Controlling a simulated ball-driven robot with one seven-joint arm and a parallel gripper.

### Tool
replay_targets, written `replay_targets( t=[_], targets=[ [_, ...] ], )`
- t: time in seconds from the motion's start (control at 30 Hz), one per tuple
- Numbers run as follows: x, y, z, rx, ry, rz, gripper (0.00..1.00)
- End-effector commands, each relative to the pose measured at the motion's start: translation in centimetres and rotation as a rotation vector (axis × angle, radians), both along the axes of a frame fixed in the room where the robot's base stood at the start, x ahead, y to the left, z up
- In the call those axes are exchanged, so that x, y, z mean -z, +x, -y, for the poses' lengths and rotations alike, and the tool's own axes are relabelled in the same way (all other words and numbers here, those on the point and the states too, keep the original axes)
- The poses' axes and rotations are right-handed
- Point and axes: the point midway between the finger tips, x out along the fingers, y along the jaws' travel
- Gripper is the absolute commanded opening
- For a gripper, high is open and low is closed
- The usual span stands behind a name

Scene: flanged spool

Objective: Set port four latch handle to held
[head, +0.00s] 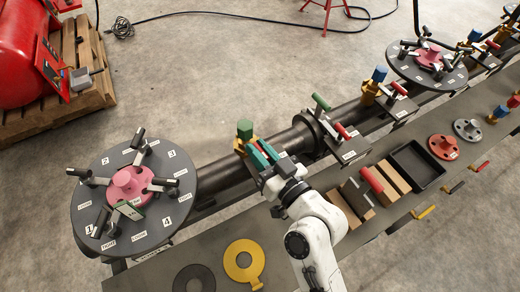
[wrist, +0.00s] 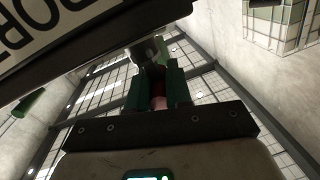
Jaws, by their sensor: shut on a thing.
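My gripper (head: 263,156) is low over the pipe, in the middle of the head view, beside a green-topped yellow valve (head: 245,130). Its teal fingers show in the wrist view (wrist: 160,88), closed around a small red-pink handle (wrist: 159,101). In the head view the fingers and wrist hide most of this latch. The port number of the held handle cannot be read.
A similar latch with a green handle (head: 321,102) and a red handle (head: 342,131) stands farther right. A round flange with numbered clamps (head: 100,172) is at the left. The bench holds a black tray (head: 429,182), a yellow ring (head: 233,276) and blocks.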

Motion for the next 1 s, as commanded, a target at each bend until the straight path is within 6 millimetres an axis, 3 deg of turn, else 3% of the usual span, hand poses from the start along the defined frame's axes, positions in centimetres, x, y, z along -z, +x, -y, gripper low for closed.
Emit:
replay_targets(
  t=[1.0],
  targets=[
    [0.02, 0.10, 0.22, 0.143, 0.000, 0.002, 0.00]
  ],
)
